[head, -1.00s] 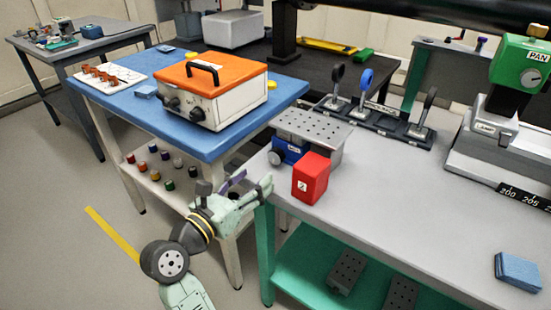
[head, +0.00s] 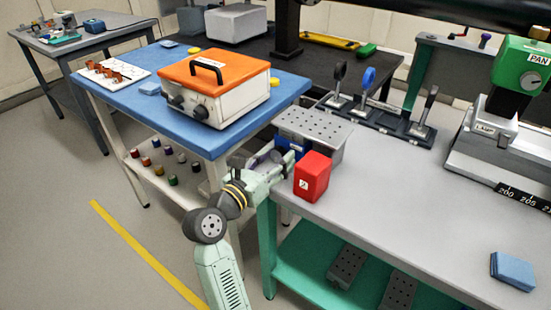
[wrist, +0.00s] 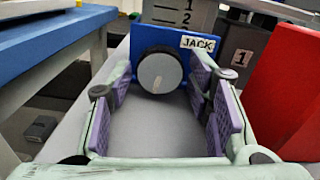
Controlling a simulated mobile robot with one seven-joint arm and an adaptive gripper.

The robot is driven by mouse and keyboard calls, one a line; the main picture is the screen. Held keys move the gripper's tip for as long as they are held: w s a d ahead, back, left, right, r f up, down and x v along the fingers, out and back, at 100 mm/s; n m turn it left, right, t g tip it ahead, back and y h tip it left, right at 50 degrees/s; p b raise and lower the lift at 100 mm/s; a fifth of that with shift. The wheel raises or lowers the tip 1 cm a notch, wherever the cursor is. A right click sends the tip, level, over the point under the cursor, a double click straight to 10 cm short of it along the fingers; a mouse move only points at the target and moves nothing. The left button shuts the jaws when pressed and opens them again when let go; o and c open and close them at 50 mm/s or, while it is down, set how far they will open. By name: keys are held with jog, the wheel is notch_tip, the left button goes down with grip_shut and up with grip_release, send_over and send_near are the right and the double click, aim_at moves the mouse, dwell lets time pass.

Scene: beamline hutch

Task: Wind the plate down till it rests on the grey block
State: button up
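The jack is a blue body (head: 290,147) marked JACK, under a grey perforated plate (head: 312,124) at the left end of the grey bench. In the wrist view the blue jack (wrist: 128,45) carries a round grey knob (wrist: 158,73) with a black rim. A dark grey block (wrist: 238,55) labelled 1 stands to the right, behind the jack. Any gap between plate and block is not visible. My gripper (wrist: 160,85) is open, its purple pads either side of the knob's line and the knob ahead between the fingertips. In the head view my gripper (head: 280,163) is beside the jack.
A red block (head: 312,177) stands close to the right of my gripper; it also fills the right edge of the wrist view (wrist: 290,90). The blue table (head: 130,100) with an orange-lidded box (head: 215,90) is close on the left. The bench's right front is mostly clear.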

jog(key=c, duration=0.9)
jog(key=shift+r+n+p, duration=0.2)
jog(key=shift+n+p, duration=0.3)
jog(key=shift+p, duration=0.4)
jog(key=shift+f+n+p, duration=0.15)
jog(key=shift+n+p, duration=0.15)
jog(key=shift+p, duration=0.1)
jog(key=o, duration=1.1)
jog(key=shift+o, duration=0.2)
jog(key=v, duration=1.2)
jog(key=shift+f, duration=0.1)
